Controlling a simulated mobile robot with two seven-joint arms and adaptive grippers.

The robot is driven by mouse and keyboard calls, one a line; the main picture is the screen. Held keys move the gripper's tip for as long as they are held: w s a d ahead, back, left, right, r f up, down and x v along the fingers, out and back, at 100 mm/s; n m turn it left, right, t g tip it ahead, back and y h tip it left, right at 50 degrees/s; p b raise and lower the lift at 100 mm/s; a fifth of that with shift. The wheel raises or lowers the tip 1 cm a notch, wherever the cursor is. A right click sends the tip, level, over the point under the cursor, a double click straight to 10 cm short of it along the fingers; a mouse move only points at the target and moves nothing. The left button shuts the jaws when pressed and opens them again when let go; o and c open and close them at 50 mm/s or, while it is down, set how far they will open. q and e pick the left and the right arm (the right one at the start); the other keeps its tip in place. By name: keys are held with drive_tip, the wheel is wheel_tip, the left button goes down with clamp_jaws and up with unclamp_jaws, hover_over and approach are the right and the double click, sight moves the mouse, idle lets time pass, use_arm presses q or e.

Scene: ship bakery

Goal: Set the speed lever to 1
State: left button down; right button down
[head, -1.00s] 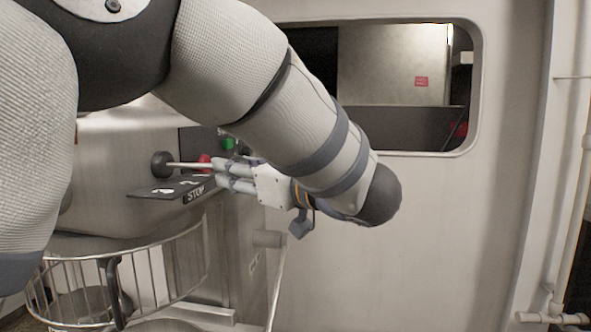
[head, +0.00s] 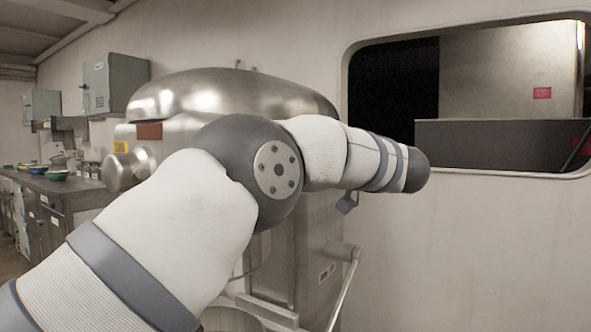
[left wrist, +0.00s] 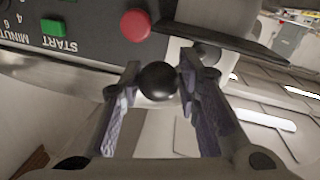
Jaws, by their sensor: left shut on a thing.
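The speed lever shows in the left wrist view as a round black knob (left wrist: 158,82). My left gripper (left wrist: 160,70) has a finger on each side of this knob and is shut on it. The lever's rod is hidden. A dark plate (left wrist: 222,38) lies close beyond the right finger, and I cannot read its markings or the lever's setting. In the head view my left arm crosses in front of the steel mixer (head: 240,95) and hides the lever and gripper. My right gripper is not in view.
A red button (left wrist: 136,25) and a green START button (left wrist: 54,28) sit on the panel near the left fingers. A wall with a window opening (head: 395,95) stands right of the mixer. A counter (head: 45,182) with bowls is at the far left.

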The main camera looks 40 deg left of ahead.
use_arm(q)
drive_tip(key=shift+w+a+r+n+g, duration=0.1)
drive_tip(key=shift+w+a+n+g, duration=0.2)
drive_tip(key=shift+w+g, duration=0.15)
drive_tip(key=shift+r, duration=0.2)
drive_tip(key=c, duration=1.4)
unclamp_jaws()
drive_tip(key=shift+o, duration=0.9)
drive_tip(key=shift+w+a+f, duration=0.15)
drive_tip(key=shift+a+f, duration=0.1)
drive_tip(key=d, duration=0.7)
drive_tip(key=shift+s+d, duration=0.2)
drive_tip(key=shift+d, duration=0.15)
